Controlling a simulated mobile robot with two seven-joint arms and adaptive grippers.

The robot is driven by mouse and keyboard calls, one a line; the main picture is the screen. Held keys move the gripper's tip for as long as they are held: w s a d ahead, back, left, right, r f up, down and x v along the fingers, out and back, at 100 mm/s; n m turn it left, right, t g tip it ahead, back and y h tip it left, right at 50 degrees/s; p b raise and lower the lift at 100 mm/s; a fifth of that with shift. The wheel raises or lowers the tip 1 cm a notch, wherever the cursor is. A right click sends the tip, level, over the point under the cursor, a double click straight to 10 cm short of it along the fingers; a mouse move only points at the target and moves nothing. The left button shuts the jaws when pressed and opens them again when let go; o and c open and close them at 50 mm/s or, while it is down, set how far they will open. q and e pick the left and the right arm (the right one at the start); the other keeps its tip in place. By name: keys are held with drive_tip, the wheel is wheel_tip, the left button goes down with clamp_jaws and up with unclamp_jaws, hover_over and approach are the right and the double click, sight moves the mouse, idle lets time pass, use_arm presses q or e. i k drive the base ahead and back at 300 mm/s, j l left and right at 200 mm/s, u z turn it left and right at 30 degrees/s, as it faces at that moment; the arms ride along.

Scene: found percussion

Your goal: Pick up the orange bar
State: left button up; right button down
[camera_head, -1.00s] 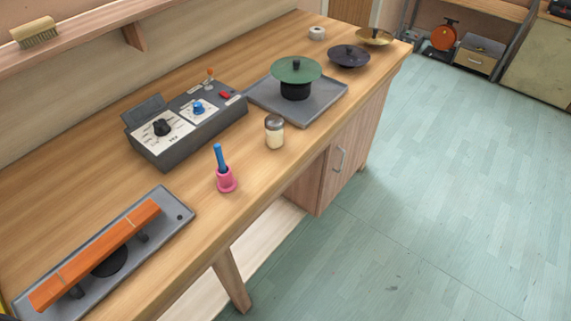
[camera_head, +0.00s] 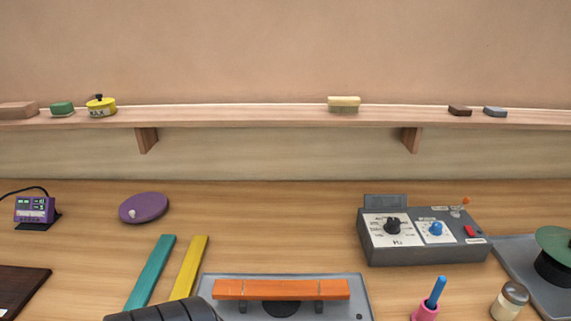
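The orange bar (camera_head: 281,289) lies level across two dark supports on a grey tray-like base (camera_head: 359,289) at the bottom middle of the head view. A dark round opening or disc shows below the bar, partly hidden by it. A dark ridged rounded shape at the bottom edge, left of the base, looks like part of my arm. No gripper fingers show, and nothing visible touches the bar.
A teal bar (camera_head: 151,273) and a yellow bar (camera_head: 189,267) lie left of the base. A grey control box (camera_head: 423,254) stands behind right. A pink cup (camera_head: 425,313) with a blue stick and a jar (camera_head: 509,301) stand right. A wall shelf (camera_head: 250,117) runs behind.

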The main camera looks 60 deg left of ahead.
sight(224, 289)
drive_tip(key=u, duration=1.8)
drive_tip(key=k+j, duration=0.1)
drive_tip(key=j, duration=0.4)
drive_tip(key=u, duration=0.05)
